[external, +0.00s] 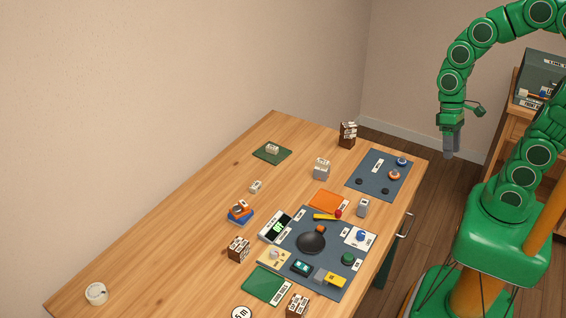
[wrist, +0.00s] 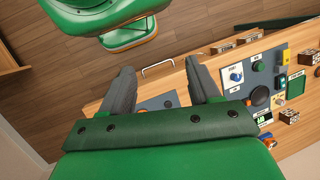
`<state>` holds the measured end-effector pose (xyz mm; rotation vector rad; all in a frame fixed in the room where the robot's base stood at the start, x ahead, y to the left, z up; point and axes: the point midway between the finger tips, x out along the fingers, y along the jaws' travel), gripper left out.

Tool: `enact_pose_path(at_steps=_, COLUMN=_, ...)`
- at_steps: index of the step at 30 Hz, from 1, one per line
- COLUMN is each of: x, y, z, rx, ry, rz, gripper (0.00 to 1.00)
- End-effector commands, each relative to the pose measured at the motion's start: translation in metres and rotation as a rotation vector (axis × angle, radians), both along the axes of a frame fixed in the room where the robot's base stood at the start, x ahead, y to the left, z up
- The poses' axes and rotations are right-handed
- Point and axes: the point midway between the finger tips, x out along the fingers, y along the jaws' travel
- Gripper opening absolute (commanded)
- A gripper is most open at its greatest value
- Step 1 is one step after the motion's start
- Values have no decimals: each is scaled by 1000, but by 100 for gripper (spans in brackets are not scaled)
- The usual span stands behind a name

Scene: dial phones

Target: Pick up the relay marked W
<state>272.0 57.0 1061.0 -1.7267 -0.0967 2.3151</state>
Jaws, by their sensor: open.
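My gripper (external: 449,145) hangs high at the right, beyond the table's right end and apart from everything. It is open and empty; in the wrist view its two grey fingers (wrist: 160,66) stand wide apart. I cannot read a W on any part, so I cannot tell which is the relay. Small block-like parts on the table include a grey block with a pale top (external: 321,170), a grey upright block (external: 363,208), a pale block (external: 272,149) on a green mat and a small white block (external: 256,187).
The wooden table (external: 170,235) carries a dark work mat (external: 333,285) with several parts and a blue-grey mat (external: 366,168) at its right end. Brown boxes (external: 239,249) stand around. A white round pot (external: 96,293) is at the near left. A side shelf (external: 507,130) stands behind my arm.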

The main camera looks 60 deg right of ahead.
Motion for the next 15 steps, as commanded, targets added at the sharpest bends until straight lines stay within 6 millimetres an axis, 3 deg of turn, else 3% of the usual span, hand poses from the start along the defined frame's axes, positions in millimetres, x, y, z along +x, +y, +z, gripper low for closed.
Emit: enact_pose_path(at_steps=15, x=57, y=49, z=-39, rx=216, ry=180, rz=-241, gripper=62)
